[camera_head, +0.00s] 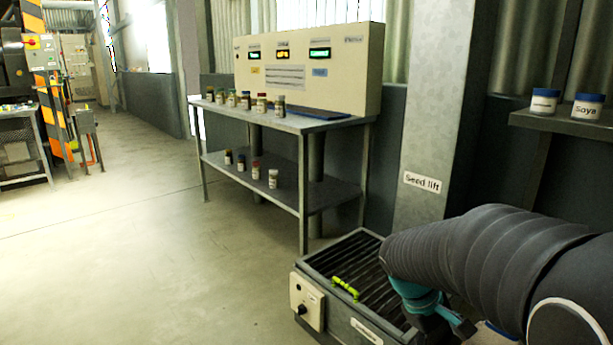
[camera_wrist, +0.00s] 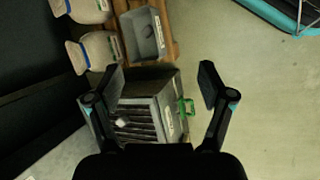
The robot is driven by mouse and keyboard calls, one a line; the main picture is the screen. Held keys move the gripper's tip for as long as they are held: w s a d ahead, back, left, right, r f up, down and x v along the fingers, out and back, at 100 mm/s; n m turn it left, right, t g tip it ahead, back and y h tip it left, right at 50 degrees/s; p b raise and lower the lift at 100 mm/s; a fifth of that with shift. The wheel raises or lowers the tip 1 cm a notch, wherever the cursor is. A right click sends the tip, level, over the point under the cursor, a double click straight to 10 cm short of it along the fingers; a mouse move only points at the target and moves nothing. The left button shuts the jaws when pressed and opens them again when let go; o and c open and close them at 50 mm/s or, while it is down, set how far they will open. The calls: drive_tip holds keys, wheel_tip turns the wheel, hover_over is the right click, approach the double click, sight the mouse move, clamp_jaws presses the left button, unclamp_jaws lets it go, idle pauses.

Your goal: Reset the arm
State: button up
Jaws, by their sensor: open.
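My arm (camera_head: 470,260) reaches in from the right in the head view, with its dark sleeve over the grated box. In the wrist view my gripper (camera_wrist: 160,85) is open, its two dark fingers spread wide with nothing between their tips. The fingertips are hidden in the head view.
A metal table (camera_head: 300,123) with several jars and a control panel (camera_head: 310,65) stands behind the box. A shelf (camera_head: 565,124) at the right holds two blue-lidded jars.

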drive_tip(key=s+a+r+m+t+y+p, duration=0.4)
drive_tip(key=s+a+r+m+t+y, duration=0.1)
drive_tip(key=s+a+r, duration=0.5)
drive_tip(key=shift+s+a+r+t, duration=0.15)
drive_tip(key=shift+s+r+t, duration=0.85)
drive_tip(key=shift+s, duration=0.6)
